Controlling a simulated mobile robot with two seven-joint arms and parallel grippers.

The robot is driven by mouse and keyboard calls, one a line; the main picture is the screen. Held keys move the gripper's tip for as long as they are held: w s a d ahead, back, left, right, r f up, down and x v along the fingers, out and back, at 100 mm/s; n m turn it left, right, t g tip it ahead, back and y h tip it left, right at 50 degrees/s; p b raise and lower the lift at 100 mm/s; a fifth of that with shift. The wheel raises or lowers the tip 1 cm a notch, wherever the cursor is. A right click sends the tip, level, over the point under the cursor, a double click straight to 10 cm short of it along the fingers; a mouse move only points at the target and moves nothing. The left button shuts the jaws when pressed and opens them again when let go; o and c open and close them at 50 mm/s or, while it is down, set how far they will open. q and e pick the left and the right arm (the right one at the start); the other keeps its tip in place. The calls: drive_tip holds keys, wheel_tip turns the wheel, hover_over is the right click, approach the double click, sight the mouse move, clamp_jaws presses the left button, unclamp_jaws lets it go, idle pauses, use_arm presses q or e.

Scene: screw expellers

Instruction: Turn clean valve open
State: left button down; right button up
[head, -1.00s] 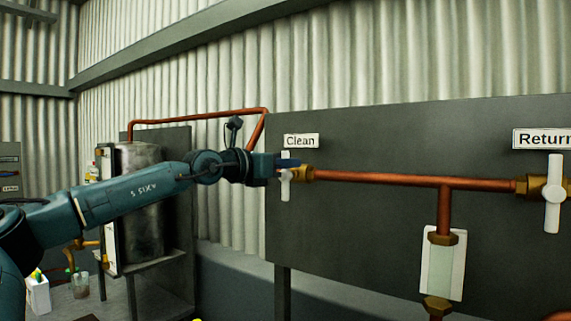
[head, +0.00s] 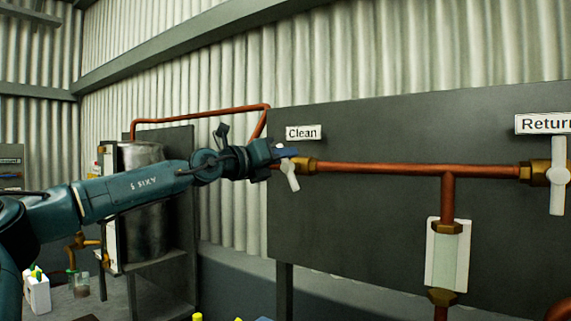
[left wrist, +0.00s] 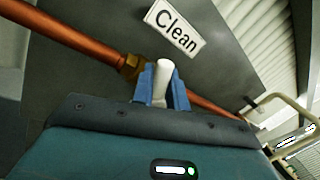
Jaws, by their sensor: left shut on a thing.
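The clean valve has a white handle (head: 291,176) at the left end of the copper pipe, below the "Clean" label (head: 303,132). In the head view the handle is tilted, its lower end leaning to the right. My left gripper (head: 287,153) is at the handle's upper part. In the left wrist view its blue fingers (left wrist: 161,84) are closed on both sides of the white handle (left wrist: 163,76), with the brass fitting (left wrist: 131,66) just beside them. The gripper hides part of the handle's upper end in the head view. My right gripper is not in view.
A dark panel (head: 370,230) carries the pipes. The return valve's white handle (head: 557,176) stands upright at the far right under its label (head: 543,124). A sight glass (head: 446,256) hangs below the pipe. A metal tank (head: 143,215) stands behind my left arm.

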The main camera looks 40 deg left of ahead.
use_arm(q)
drive_tip(key=n, duration=0.2)
drive_tip(key=n+t+y+b, duration=0.1)
drive_tip(key=n, duration=0.1)
drive_tip(key=shift+a+f, duration=0.35)
drive_tip(key=shift+a, duration=0.05)
drive_tip(key=n+y, duration=0.1)
drive_tip(key=n, duration=0.3)
drive_tip(key=f+n+y+p, duration=0.1)
drive_tip(key=n, duration=0.2)
drive_tip(key=f+n+y+p, duration=0.1)
drive_tip(key=n, duration=0.3)
drive_tip(key=shift+s+a+n+t+y, duration=0.1)
drive_tip(key=shift+a+n+t+y, duration=0.2)
drive_tip(key=shift+a+t, duration=0.1)
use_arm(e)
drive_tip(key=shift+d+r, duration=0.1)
use_arm(q)
drive_tip(key=c, duration=1.5)
unclamp_jaws()
drive_tip(key=shift+o, duration=0.2)
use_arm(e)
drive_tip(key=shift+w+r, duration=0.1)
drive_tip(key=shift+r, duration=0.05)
use_arm(q)
drive_tip(key=shift+s, duration=0.15)
